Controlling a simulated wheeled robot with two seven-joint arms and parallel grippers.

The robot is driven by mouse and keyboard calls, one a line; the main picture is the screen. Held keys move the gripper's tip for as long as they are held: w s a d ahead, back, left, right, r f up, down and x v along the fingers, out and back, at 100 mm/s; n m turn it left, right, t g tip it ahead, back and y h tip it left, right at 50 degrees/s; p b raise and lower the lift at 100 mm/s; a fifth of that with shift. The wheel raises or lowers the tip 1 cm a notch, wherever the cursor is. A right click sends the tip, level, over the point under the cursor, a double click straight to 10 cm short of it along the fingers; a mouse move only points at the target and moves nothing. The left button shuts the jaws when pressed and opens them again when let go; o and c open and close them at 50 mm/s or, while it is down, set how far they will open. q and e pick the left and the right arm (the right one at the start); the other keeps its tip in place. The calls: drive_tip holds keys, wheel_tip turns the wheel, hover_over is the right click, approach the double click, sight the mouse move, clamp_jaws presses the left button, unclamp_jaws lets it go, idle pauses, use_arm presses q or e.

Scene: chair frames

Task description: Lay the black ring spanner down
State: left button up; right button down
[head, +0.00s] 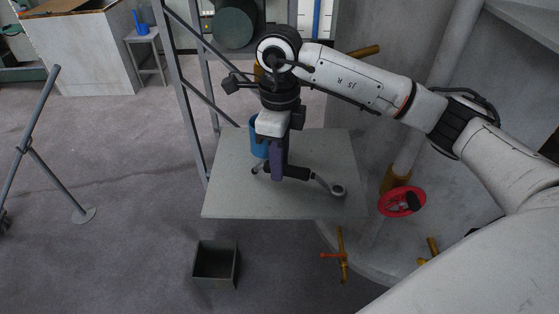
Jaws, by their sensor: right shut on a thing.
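The black ring spanner (299,172) has a dark middle and grey ends, with a round ring at its right end. It shows over the grey tabletop (235,203), and I cannot tell whether it touches it or is held just above. My right gripper (284,175) points down and is shut on the spanner's dark middle. Part of the spanner is hidden behind the gripper and its purple part. My left gripper is not in view.
A blue container (258,140) stands behind the gripper at the tabletop's back. A red dish (402,201) with small dark things is to the right. An open dark box (215,262) is on the floor in front. The tabletop's front left is clear.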

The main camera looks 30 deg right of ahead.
drive_tip(key=shift+f, duration=0.2)
drive_tip(key=c, duration=1.2)
unclamp_jaws()
drive_tip(key=shift+o, duration=0.2)
drive_tip(key=shift+r, duration=0.15)
drive_tip(key=shift+r+p, duration=0.85)
drive_tip(key=shift+r, duration=0.4)
drive_tip(key=shift+r, duration=0.1)
